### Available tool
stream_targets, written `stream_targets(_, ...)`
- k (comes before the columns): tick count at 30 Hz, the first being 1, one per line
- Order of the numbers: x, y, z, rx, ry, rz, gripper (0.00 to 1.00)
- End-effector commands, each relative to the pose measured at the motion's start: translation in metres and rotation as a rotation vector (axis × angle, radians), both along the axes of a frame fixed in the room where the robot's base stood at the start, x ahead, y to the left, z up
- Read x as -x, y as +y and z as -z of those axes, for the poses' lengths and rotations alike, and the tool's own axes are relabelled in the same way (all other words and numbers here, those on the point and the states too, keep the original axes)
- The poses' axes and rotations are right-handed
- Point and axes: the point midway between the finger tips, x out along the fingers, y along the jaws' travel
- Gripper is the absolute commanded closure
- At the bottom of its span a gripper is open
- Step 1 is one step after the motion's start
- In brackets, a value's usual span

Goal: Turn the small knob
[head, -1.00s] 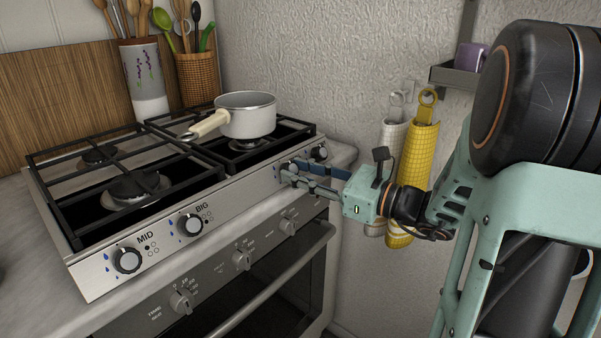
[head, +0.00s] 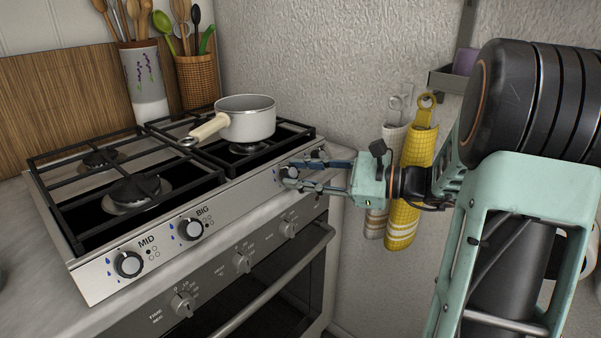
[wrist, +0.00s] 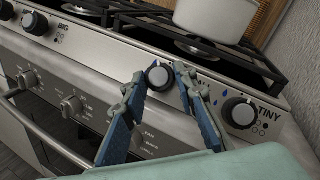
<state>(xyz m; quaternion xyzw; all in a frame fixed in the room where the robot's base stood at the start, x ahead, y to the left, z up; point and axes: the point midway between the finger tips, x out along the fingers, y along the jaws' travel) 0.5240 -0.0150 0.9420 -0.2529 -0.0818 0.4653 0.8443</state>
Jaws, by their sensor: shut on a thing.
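My gripper (head: 286,173) reaches in from the right to the stove's front panel. In the wrist view its two blue-padded fingers (wrist: 159,77) close on either side of a black knob with a light face (wrist: 159,76), the third from the left. In the head view the fingers mostly cover that knob. The knob marked TINY (wrist: 238,112) is just to its right, clear of the fingers. The knobs marked BIG (head: 190,228) and MID (head: 128,264) are further left.
Oven knobs (head: 183,304) and a long oven handle (head: 262,300) lie below the panel. Yellow and white rolled cloths (head: 408,185) hang on the wall behind my gripper.

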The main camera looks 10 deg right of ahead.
Motion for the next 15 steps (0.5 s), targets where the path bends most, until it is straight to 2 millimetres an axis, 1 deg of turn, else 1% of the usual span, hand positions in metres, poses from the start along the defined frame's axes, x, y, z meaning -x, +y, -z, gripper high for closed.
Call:
stream_targets(6,-0.0016,-0.0012,-0.0023,0.126,-0.090,-0.090,0.98)
stream_targets(15,-0.0024,-0.0014,-0.0029,0.244,-0.175,-0.175,0.98)
